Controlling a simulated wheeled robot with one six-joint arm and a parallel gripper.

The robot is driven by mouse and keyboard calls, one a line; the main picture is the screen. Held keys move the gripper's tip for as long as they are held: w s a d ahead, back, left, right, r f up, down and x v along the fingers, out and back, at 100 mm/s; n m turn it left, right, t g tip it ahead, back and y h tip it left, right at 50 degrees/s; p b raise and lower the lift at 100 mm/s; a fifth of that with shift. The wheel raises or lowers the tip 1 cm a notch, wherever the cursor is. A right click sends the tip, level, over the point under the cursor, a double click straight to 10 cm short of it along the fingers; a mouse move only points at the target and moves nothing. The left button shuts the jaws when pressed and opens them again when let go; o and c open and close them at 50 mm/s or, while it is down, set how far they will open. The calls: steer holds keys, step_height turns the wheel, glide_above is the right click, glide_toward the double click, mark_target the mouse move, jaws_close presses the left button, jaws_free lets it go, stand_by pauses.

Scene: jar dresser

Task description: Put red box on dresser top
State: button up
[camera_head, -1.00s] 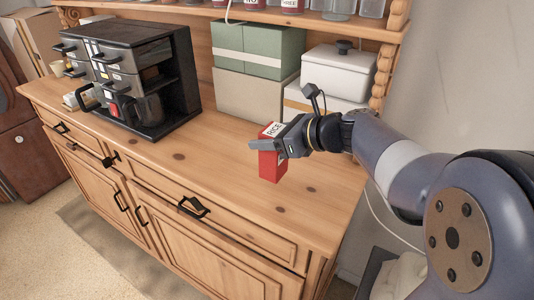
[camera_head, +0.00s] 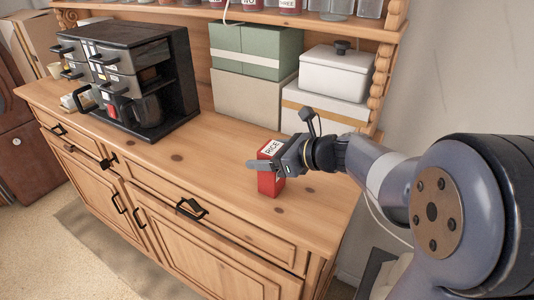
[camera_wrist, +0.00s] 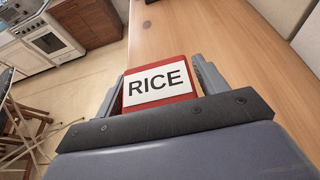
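The red box (camera_head: 269,181), with a white label reading RICE on its upper part, stands upright on the wooden dresser top (camera_head: 222,178), right of its middle. My gripper (camera_head: 266,162) reaches in from the right, with a finger on either side of the box. In the wrist view, the box (camera_wrist: 160,84) sits between both fingers, and narrow gaps show beside it, so the gripper looks slightly open. The near finger hides part of the box's front in the head view. The exact contact under the box is hard to see.
A black drawer-and-coffee-machine unit (camera_head: 170,75) stands at the left. Green boxes (camera_head: 262,52) and a white lidded container (camera_head: 338,72) stand at the back under a shelf (camera_head: 290,16). The dresser's middle is clear. Its front edge is near the box.

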steer(key=shift+o, duration=0.7)
steer(key=shift+r, duration=0.25)
steer(key=b+v, duration=0.1)
steer(key=v, duration=1.1)
steer(key=shift+f, duration=0.1)
